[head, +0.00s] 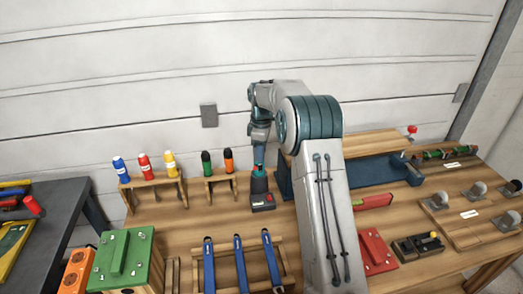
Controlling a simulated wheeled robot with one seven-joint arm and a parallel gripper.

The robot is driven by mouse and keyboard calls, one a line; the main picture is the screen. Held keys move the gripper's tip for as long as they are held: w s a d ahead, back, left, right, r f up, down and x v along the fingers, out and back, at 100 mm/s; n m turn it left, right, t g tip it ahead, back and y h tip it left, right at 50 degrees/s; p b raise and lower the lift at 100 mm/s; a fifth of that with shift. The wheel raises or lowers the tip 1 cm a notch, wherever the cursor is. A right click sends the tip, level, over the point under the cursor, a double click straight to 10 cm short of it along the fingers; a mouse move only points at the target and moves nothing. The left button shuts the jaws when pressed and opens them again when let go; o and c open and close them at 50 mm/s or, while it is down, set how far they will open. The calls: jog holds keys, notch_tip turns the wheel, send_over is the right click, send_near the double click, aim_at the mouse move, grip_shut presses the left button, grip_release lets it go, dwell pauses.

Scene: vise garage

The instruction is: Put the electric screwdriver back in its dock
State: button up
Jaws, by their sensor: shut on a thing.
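A teal and dark power tool with a thick dark foot, which looks like the electric screwdriver (260,187), is upright near the back of the bench, left of my arm. My gripper (259,166) points down from above and is shut on its upper end. The fingers are small here and partly merge with the tool. I cannot tell whether the foot touches the bench. I cannot pick out the dock for certain; my arm hides part of the bench.

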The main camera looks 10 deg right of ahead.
jog(key=shift+f, duration=0.5)
dwell(0.4)
jog(key=o, duration=1.4)
jog(key=shift+r+p, duration=2.5)
jog(key=shift+r, duration=1.05)
jog(key=shift+s, duration=0.1)
